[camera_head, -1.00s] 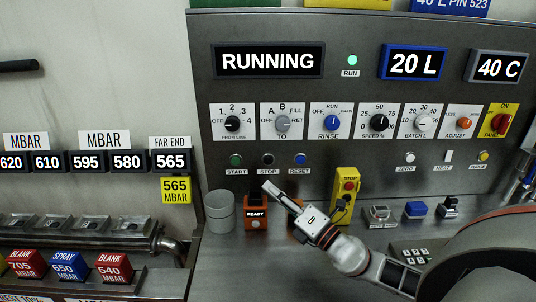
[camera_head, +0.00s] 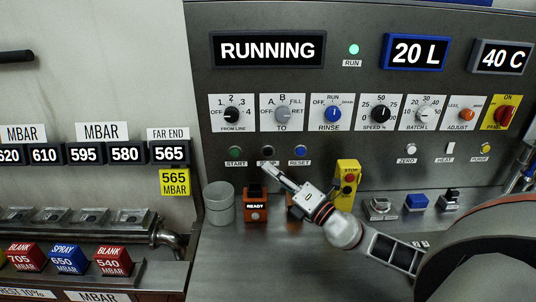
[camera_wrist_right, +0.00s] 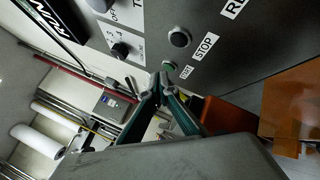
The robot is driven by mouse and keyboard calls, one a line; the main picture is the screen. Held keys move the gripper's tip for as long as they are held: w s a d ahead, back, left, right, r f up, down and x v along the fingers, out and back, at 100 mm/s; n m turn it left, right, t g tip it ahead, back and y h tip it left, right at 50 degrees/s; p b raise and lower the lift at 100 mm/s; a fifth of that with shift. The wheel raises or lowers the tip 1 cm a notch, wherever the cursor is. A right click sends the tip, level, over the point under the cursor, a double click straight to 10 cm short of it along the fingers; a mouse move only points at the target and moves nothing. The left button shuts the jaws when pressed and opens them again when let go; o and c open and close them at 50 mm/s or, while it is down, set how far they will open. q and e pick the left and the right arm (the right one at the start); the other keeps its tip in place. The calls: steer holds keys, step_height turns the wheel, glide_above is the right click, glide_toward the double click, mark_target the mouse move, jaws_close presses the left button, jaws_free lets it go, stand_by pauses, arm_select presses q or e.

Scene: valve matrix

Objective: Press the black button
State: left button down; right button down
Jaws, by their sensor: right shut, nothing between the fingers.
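The black button (camera_head: 267,151) sits on the grey control panel, between the green START button (camera_head: 235,152) and the blue RESET button (camera_head: 300,152). Its STOP label is partly covered by my right gripper (camera_head: 268,168), which points at the panel just below the button. In the right wrist view the black button (camera_wrist_right: 179,38) is in clear sight, beyond and above the fingertips of the right gripper (camera_wrist_right: 162,84). The green START button (camera_wrist_right: 170,65) shows nearer those tips there. The right gripper is shut and empty. I cannot tell its gap to the panel. My left gripper is not in view.
An orange READY box (camera_head: 255,211), a grey cup (camera_head: 219,203) and a yellow STOP post (camera_head: 347,184) stand on the ledge below the panel. Several knobs sit above the buttons. The RUNNING display (camera_head: 268,49) is lit.

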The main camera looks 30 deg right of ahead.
mark_target(268, 152)
steer(key=shift+w+d+b, duration=0.35)
steer(key=shift+w+d, duration=0.05)
steer(key=shift+w, duration=0.3)
steer(key=shift+w+d+b, duration=0.3)
steer(key=shift+w+d, duration=0.15)
steer(key=shift+w, duration=0.2)
steer(key=shift+w+d+b, duration=0.35)
steer(key=shift+w+d, duration=0.05)
steer(key=shift+w, duration=0.3)
steer(key=shift+w+d+b, duration=0.2)
steer(key=shift+w+b, duration=0.15)
steer(key=shift+b, duration=0.05)
steer(key=shift+w+d+b, duration=0.25)
steer(key=shift+w+b, duration=0.05)
steer(key=shift+w, duration=0.1)
stand_by(0.7)
steer(key=shift+s+a+p, duration=0.3)
steer(key=shift+s+a, duration=0.15)
steer(key=shift+s, duration=0.3)
